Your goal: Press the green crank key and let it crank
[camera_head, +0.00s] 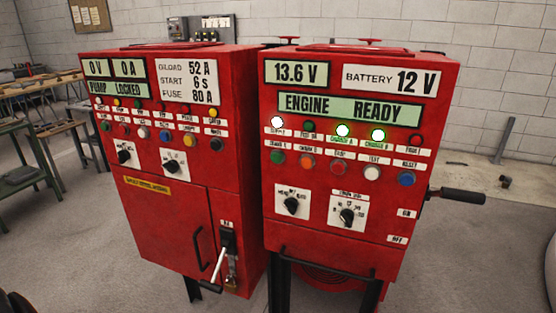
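The right red cabinet (330,235) carries a row of coloured round keys. The green key (278,157) is the leftmost in that row; the small label above it is too blurred to read surely. To its right are an orange key (307,161), a red key (338,167), a white key (372,173) and a blue key (406,179). The display (350,107) above reads "ENGINE READY". In the lamp row, a white lamp (278,122) and two green lamps (343,130) are lit. Neither gripper can be made out, so nothing touches the green key.
A left red cabinet (160,222) reading "PUMP LOCKED" stands close beside. Two rotary switches (292,205) sit below the keys. A black lever (457,195) sticks out at the right side, and a bar handle (325,262) crosses the lower front. Workbenches (45,125) stand at far left.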

